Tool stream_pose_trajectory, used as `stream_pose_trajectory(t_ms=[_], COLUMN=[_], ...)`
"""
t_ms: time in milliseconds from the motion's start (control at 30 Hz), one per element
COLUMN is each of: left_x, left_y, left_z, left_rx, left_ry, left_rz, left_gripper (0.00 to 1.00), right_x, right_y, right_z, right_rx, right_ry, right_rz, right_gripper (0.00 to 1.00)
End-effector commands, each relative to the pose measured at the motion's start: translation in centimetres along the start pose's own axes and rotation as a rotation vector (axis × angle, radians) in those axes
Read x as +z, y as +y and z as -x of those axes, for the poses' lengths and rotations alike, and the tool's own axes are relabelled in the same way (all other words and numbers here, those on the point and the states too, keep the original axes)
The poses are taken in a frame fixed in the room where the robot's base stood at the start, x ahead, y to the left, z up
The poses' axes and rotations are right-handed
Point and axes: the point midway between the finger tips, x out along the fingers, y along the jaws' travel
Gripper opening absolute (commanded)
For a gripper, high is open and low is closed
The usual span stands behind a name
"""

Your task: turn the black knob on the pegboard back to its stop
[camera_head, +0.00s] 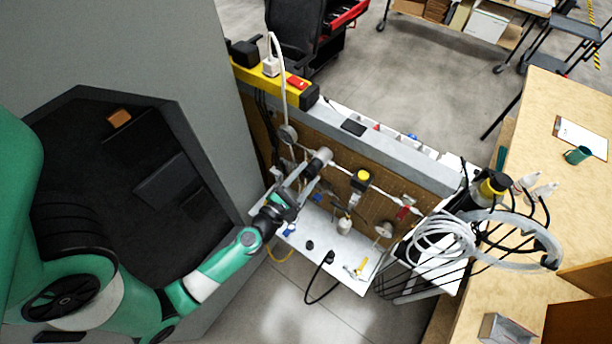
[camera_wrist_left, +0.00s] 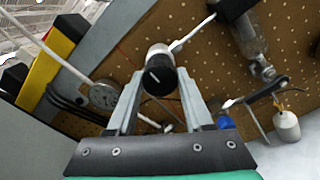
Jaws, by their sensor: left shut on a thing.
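The black knob (camera_wrist_left: 159,76) shows in the left wrist view, with a pale mark on its dark face and a light grey body behind it. It sits on the brown pegboard (camera_wrist_left: 215,50). My left gripper (camera_wrist_left: 160,84) has one finger on each side of the knob and is shut on it. In the head view my left gripper (camera_head: 311,176) reaches the pegboard (camera_head: 376,204) from the left, close to the grey cylindrical fitting there. The exact finger contact is small in that view. My right gripper is not in view.
A round gauge (camera_wrist_left: 103,95) is left of the knob. A yellow-topped fitting (camera_head: 361,178) and thin pipes are on the board to the right. A white shelf (camera_head: 318,240) below holds a small bottle (camera_head: 344,225) and loose parts. Coiled hoses (camera_head: 447,235) stand right.

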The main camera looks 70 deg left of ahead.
Motion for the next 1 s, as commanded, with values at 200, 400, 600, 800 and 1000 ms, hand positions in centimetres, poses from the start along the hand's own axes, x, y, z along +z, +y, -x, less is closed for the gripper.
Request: stream_pose_trajectory(t_ms=[200, 400, 600, 800, 1000], left_x=[0.05, 0.05, 0.05, 0.04, 0.02], left_y=[0.05, 0.05, 0.04, 0.03, 0.01], left_z=[0.0, 0.0, -0.01, -0.01, 0.0], left_rx=[0.001, 0.001, 0.001, 0.0, 0.0], left_ry=[-0.001, -0.001, -0.001, -0.001, 0.0], left_rz=[0.053, 0.065, 0.065, 0.064, 0.063], left_gripper=[0.0, 0.0, 0.0, 0.77, 0.81], right_x=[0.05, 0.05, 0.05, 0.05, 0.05], right_y=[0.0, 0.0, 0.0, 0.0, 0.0], right_z=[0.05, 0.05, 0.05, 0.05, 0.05], right_rx=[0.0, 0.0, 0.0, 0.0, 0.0], right_ry=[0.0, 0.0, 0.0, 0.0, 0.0], right_rz=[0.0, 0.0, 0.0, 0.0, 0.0], right_gripper=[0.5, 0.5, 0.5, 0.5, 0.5])
